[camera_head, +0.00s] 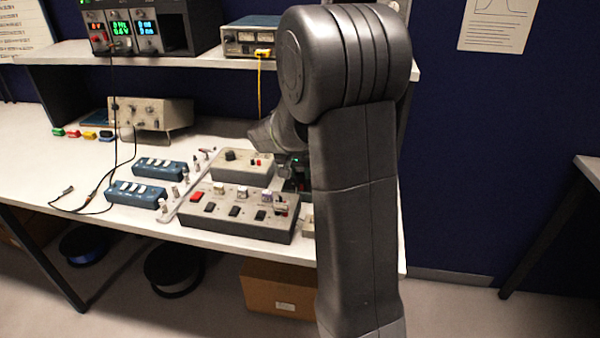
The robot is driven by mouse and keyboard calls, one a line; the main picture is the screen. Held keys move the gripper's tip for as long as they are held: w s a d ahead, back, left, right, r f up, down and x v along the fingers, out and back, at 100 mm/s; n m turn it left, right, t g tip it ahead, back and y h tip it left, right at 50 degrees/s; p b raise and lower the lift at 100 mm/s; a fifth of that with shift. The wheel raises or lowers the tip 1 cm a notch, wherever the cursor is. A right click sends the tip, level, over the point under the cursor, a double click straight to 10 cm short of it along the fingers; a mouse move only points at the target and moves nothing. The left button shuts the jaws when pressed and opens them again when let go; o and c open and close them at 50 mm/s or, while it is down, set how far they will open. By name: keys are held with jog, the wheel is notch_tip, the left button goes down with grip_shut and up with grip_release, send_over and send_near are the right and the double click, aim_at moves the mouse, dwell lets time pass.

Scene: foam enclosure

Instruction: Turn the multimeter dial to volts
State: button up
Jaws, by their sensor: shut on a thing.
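My arm stands large in front of the bench, and its wrist bends down behind the grey upper link. My gripper (292,170) shows only in part, as a small dark shape low over the bench at the left edge of the arm. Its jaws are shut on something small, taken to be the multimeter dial. The fingertips and the dial are too hidden and dark to make out. The multimeter cannot be clearly picked out; my arm covers most of that spot. The dial's setting cannot be read.
A grey box with a dark knob (243,166) and a wider switch box (238,213) sit just left of the gripper. Blue switch blocks (158,169) lie farther left. The shelf (190,59) above holds a power supply (140,28) and a meter with a yellow lead (250,38).

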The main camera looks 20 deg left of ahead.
jog(key=o, duration=1)
jog(key=shift+r, duration=0.1)
jog(key=v, duration=1.3)
jog(key=shift+s+r, duration=0.25)
jog(key=shift+f, duration=0.1)
jog(key=x, duration=1.3)
jog(key=shift+w+f, duration=0.25)
